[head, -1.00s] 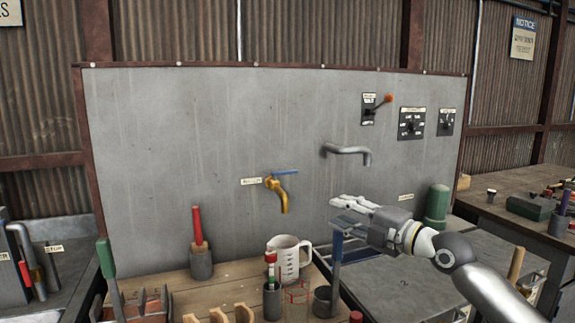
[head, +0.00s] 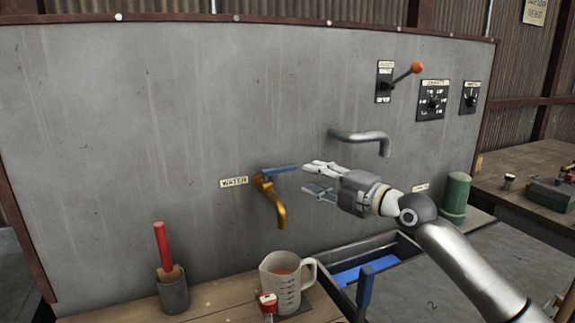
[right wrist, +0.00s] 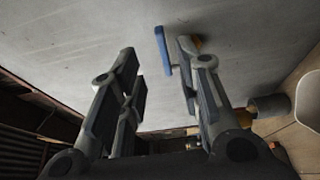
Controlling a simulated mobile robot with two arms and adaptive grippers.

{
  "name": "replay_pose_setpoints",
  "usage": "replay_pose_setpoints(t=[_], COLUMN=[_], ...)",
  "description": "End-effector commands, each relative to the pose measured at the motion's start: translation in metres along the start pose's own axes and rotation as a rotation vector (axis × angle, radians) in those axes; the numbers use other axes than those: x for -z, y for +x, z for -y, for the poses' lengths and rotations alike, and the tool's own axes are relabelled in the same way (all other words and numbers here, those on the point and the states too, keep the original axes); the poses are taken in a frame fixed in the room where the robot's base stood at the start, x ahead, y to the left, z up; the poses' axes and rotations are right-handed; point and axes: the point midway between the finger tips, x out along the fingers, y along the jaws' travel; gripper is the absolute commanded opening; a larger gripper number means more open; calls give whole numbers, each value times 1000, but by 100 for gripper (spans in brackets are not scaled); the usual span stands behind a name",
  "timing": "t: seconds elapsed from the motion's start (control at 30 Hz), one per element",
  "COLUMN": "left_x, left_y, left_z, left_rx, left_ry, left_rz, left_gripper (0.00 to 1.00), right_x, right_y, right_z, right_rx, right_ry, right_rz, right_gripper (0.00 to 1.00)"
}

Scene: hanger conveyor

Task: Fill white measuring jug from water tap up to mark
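The white measuring jug (head: 270,290) stands upright on the wooden bench below the brass tap (head: 279,210), its handle to the right. Dark marks run down its side and an orange-brown patch shows inside its mouth. The tap has a blue lever (head: 281,169) pointing right and a WATER label at its left. No water stream shows. My right gripper (head: 306,177) is open and empty just right of the lever's end. In the right wrist view the blue lever (right wrist: 162,48) appears between the spread fingers; contact is not clear. My left gripper is not in view.
A curved grey spout (head: 362,137) sticks out above my right gripper. A red-handled tool stands in a grey cup (head: 173,290) left of the jug. A red-capped item (head: 267,303) stands in front of the jug. A green cylinder (head: 455,197) stands at right.

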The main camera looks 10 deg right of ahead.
Motion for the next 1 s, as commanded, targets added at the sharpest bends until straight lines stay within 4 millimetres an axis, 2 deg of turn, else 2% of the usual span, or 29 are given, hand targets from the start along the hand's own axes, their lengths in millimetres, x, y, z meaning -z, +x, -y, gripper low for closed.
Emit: replay_pose_setpoints(t=[0.2,0.5,0.7,1.0], left_x=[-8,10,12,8], left_y=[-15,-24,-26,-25], left_z=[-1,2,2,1], left_rx=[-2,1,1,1], left_ry=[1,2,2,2], left_rz=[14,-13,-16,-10], left_gripper=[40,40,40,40], right_x=[2,1,1,1], right_y=[40,79,89,90], right_z=[-3,-1,0,0], right_rx=[0,0,1,1], right_ry=[4,2,1,1], right_rz=[-3,-1,-1,-1], right_gripper=[32,32,32,31])
